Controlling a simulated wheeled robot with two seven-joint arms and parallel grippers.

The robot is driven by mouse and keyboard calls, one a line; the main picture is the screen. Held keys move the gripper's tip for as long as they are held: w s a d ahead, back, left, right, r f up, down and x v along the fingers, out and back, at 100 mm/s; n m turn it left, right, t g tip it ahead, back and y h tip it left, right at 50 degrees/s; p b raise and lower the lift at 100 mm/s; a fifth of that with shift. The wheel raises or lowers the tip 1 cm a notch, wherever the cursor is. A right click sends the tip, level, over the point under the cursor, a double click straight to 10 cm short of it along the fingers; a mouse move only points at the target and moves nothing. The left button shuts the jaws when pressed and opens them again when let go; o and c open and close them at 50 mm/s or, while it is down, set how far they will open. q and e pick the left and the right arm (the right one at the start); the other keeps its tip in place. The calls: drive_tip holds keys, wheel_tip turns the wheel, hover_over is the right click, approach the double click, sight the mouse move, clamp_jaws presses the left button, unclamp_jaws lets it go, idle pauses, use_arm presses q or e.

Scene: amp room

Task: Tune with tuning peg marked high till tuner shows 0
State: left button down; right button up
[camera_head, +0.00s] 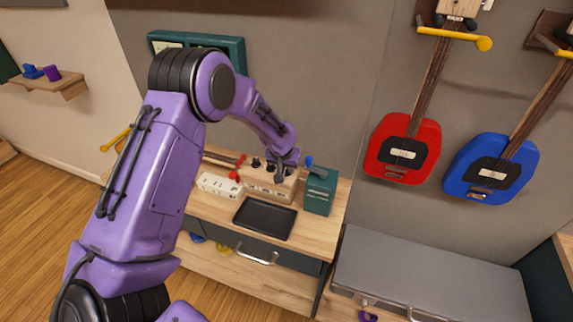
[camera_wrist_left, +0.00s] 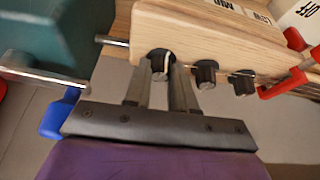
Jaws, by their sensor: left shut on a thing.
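A wooden tuning block (camera_head: 268,190) with black pegs stands on the bench. It fills the top of the left wrist view (camera_wrist_left: 200,25), where three pegs show along its edge. My left gripper (camera_wrist_left: 160,72) is shut on the leftmost peg (camera_wrist_left: 159,60) in that view, at the block's end. The middle peg (camera_wrist_left: 205,74) and right peg (camera_wrist_left: 242,82) are free. Labels reading LOW and MID show upside down on the block; the held peg's label is not seen. A dark green wall unit (camera_head: 238,50), perhaps the tuner, is partly behind my arm; its reading is unreadable.
A teal box (camera_head: 320,192) stands close to the block's right end, with a blue handle (camera_head: 309,160) near it. A white strip (camera_head: 219,186) and red clamp (camera_head: 237,173) are to the left. A black tray (camera_head: 265,218) lies in front. Guitars hang at right.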

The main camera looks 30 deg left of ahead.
use_arm(q)
drive_tip(key=shift+a+m+h+p, duration=0.15)
drive_tip(key=shift+m+h+p, duration=0.45)
drive_tip(key=shift+m, duration=1.5)
drive_tip(key=c, duration=0.9)
unclamp_jaws()
drive_tip(key=shift+c, duration=0.2)
drive_tip(key=shift+r, duration=0.1)
drive_tip(key=shift+s+r+b, duration=0.1)
drive_tip(key=shift+r+b, duration=0.3)
drive_tip(key=b+v, duration=0.2)
drive_tip(key=v, duration=0.7)
drive_tip(key=shift+s+a, duration=0.25)
drive_tip(key=shift+s, duration=0.05)
